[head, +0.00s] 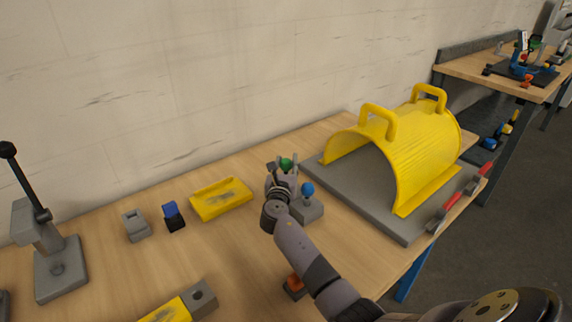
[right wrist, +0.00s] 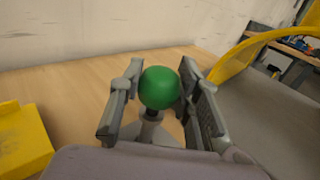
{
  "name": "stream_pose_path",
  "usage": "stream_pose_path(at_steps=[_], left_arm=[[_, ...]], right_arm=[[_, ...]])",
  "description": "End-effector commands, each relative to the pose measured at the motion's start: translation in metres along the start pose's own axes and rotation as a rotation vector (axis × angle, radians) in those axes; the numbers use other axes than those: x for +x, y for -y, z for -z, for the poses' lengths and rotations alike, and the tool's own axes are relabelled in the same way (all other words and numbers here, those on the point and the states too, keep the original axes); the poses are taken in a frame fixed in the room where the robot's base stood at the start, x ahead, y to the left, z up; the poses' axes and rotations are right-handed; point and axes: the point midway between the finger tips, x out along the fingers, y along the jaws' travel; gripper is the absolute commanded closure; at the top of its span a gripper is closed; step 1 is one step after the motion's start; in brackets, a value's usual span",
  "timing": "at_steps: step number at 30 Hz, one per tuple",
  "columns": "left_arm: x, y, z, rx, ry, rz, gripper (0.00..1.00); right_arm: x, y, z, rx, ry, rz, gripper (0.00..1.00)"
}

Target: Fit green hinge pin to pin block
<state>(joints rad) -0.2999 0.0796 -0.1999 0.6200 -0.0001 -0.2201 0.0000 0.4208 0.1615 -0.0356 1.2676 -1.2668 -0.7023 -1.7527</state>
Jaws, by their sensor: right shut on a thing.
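The green hinge pin has a round green head (head: 286,163), which also shows large between the fingers in the right wrist view (right wrist: 159,88). My right gripper (head: 281,174) is shut on the green hinge pin, with a finger on either side of it. A dark stem shows below the head, above a grey post (right wrist: 151,129); I cannot tell whether the stem is in it. A grey block (head: 312,211) with a blue ball-headed pin (head: 307,188) stands just right of my gripper and looks like the pin block. My gripper and wrist hide part of it. My left gripper is not in view.
A yellow tray (head: 221,199), a blue-and-black part (head: 174,216) and a grey block (head: 137,225) lie to the left. A yellow arched cover (head: 410,150) stands on a grey plate (head: 350,192) at the right. A grey press (head: 59,262) is far left. An orange part (head: 294,285) lies beside my forearm.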

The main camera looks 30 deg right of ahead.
Motion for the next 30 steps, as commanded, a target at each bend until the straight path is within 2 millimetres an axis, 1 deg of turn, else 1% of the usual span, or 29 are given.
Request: stream_pose_path(at_steps=[1, 4, 30], left_arm=[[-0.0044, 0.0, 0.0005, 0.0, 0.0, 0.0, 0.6], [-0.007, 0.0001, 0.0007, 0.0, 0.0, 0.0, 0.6], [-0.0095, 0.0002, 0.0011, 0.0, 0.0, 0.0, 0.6]], right_arm=[[0.0003, -0.0001, -0.0052, 0.0, 0.002, 0.0, 1.0], [0.0003, -0.0001, -0.0076, 0.0, 0.002, 0.0, 1.0], [0.0003, -0.0002, -0.0074, 0.0, 0.002, 0.0, 1.0]])
